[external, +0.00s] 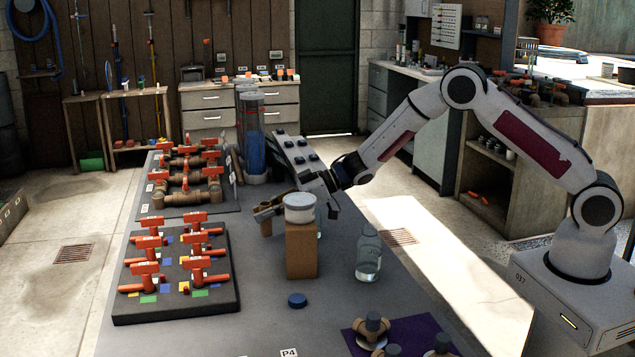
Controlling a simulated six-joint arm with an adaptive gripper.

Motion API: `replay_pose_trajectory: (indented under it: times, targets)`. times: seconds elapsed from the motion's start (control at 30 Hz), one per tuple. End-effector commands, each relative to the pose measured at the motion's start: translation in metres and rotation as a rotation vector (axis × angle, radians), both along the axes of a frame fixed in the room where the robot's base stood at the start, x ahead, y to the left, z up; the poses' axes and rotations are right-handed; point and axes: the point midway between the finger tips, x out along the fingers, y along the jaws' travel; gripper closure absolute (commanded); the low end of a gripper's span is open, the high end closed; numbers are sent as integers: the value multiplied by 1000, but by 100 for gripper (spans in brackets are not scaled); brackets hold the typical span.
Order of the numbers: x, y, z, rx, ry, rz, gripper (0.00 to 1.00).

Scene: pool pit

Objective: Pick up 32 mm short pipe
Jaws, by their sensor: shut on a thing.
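My gripper (272,208) is above the grey bench, left of and partly behind a white round tub. It is shut on a small brown piece that looks like the short pipe (266,211). The brown piece and the fingers are small and hard to tell apart here, and the tub hides part of them. The piece appears to be in the air, clear of the bench top.
The white tub (299,208) stands on a brown block (301,250) close beside my gripper. A glass bottle (368,256), a blue cap (297,300) and a purple mat (350,340) with fittings are nearer. Red-handled valve racks (222,302) fill the left side.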

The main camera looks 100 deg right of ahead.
Motion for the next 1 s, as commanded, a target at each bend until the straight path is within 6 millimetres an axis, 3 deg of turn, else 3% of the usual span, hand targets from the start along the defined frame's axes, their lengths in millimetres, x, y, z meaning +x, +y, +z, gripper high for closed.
replay_pose_trajectory:
  times: [0.5,1.0]
  targets:
    - [0,0,69,-3,-2,1,100]
    - [0,0,79,-1,0,0,100]
